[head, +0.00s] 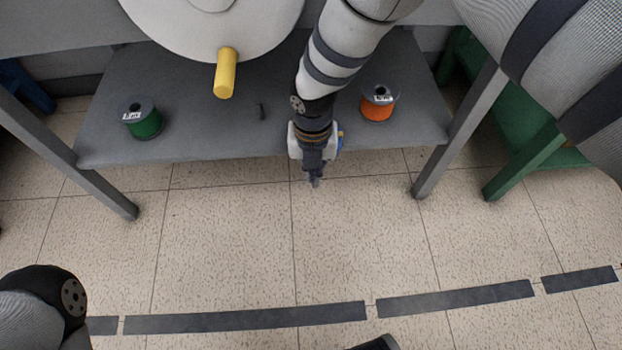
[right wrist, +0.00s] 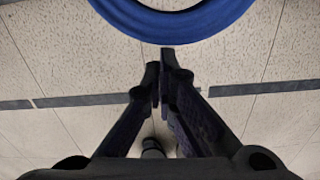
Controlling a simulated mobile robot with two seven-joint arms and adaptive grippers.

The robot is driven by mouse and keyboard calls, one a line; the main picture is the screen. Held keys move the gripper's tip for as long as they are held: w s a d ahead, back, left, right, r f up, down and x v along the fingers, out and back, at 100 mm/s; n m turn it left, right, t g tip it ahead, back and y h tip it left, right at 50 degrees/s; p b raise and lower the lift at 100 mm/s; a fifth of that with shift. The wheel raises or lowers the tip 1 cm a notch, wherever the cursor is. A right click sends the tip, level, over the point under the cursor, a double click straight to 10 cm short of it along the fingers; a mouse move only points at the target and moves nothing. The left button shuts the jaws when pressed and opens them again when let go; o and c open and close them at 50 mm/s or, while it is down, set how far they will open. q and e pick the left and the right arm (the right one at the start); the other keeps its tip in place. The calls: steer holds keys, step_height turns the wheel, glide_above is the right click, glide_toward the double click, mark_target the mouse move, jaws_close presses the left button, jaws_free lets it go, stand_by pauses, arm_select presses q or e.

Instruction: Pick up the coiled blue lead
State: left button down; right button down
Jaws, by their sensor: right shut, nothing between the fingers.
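The blue lead shows as a thick blue curved band (right wrist: 180,27) at the top edge of the right wrist view, cut off by the frame, above and apart from the fingertips. In the head view a small patch of blue and yellow shows beside my right wrist; I cannot tell whether it is the lead. My right gripper (head: 313,182) points down in front of the shelf's front edge. In the right wrist view its fingertips (right wrist: 163,88) are together with nothing between them. My left gripper is out of view; only part of the left arm shows.
A grey shelf (head: 190,100) holds a green spool (head: 142,122) and an orange spool (head: 379,105). A white round body with a yellow handle (head: 226,73) is above it. A green frame (head: 525,160) stands right. The tiled floor with dark tape strips (head: 245,318) is clear.

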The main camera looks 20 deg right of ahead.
steer(key=shift+w+d, duration=0.1)
steer(key=shift+w, duration=0.15)
steer(key=shift+w+d+b, duration=0.2)
steer(key=shift+w+b, duration=0.05)
steer(key=shift+w, duration=0.25)
steer(key=shift+w+d+b, duration=0.2)
steer(key=shift+w, duration=0.3)
